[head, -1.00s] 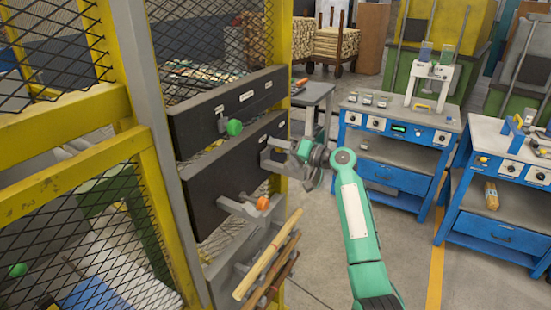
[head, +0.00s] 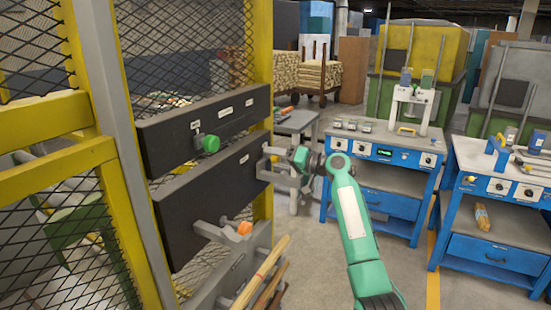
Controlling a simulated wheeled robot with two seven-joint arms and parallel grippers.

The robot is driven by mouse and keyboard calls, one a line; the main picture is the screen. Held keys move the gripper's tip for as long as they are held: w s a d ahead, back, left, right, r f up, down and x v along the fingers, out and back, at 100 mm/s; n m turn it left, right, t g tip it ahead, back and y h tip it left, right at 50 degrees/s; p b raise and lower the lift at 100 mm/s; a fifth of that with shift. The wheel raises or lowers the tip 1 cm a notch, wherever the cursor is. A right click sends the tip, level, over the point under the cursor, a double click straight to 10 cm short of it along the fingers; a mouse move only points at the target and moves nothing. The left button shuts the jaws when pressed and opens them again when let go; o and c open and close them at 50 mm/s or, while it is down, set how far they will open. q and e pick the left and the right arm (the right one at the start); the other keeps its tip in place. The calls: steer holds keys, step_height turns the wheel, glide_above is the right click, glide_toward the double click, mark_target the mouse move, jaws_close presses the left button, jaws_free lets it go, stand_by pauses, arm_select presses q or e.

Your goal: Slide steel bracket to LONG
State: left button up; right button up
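A grey steel bracket with an orange knob (head: 244,228) is mounted low on the lower dark panel (head: 205,205). Another small grey fitting with a green knob (head: 210,144) sits on the upper dark panel (head: 160,144), which carries several small white labels, too small to read. My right gripper (head: 274,165) is at the right end of the lower panel, to the right of and above the orange knob and apart from it. Grey prong-like parts show there against the panel's edge; whether its fingers are open or shut is unclear. My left gripper is out of view.
Yellow posts (head: 258,75) and mesh guarding frame the panels at left. Wooden rods (head: 262,272) lean in a grey rack below the lower panel. Blue workbenches (head: 385,185) stand at right. Open floor lies between them and the panels.

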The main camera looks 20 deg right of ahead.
steer(key=shift+f, duration=0.15)
steer(key=shift+s+d, duration=0.1)
steer(key=shift+s, duration=0.1)
arm_select(q)
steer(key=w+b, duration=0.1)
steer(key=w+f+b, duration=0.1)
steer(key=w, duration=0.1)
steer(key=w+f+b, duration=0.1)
steer(key=b, duration=0.1)
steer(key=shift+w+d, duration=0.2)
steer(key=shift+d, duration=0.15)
arm_select(e)
steer(key=v, duration=1.3)
steer(key=shift+d, duration=0.15)
